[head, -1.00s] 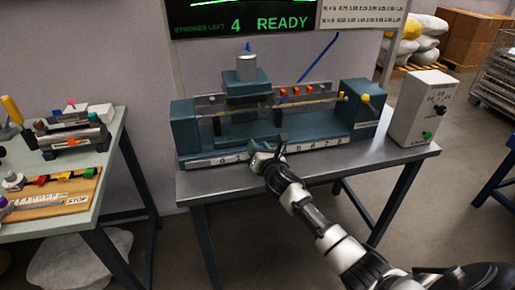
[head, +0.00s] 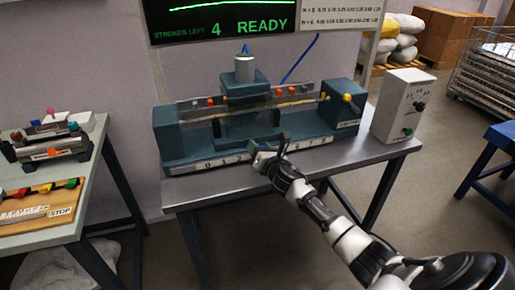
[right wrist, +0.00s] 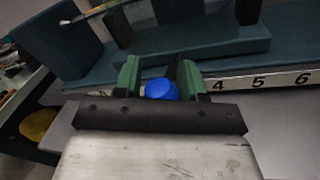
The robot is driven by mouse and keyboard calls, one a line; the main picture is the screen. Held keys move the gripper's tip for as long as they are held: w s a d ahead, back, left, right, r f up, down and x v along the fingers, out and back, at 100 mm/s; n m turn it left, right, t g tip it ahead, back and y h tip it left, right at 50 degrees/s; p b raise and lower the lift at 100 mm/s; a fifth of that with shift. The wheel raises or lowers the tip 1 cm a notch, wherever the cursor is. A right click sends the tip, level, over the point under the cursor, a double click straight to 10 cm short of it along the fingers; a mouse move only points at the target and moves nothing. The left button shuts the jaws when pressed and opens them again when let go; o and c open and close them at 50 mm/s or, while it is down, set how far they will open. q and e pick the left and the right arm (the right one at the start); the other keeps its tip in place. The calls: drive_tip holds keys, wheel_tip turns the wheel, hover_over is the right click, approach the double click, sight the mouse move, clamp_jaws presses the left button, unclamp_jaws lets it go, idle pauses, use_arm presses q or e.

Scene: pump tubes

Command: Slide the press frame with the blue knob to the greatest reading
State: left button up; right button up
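The teal press frame (head: 240,92) straddles the clear tube near the middle of the bench unit, with a grey cylinder (head: 244,69) on top. Its blue knob (right wrist: 161,90) shows between the green-padded fingers in the right wrist view. My right gripper (head: 266,153) is at the front of the unit, just above the numbered scale (head: 225,161), and appears shut on the knob. The arm hides part of the scale; 4, 5 and 6 (right wrist: 303,79) show to the right of the fingers. My left gripper is out of view.
The screen (head: 225,20) reads 4 strokes left, READY. A green side table (head: 90,165) with parts stands left.

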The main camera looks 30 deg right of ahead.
drive_tip(key=shift+o, duration=1.2)
drive_tip(key=shift+s, duration=0.15)
drive_tip(key=s, duration=1)
drive_tip(key=shift+s+a, duration=0.25)
drive_tip(key=shift+a, duration=0.1)
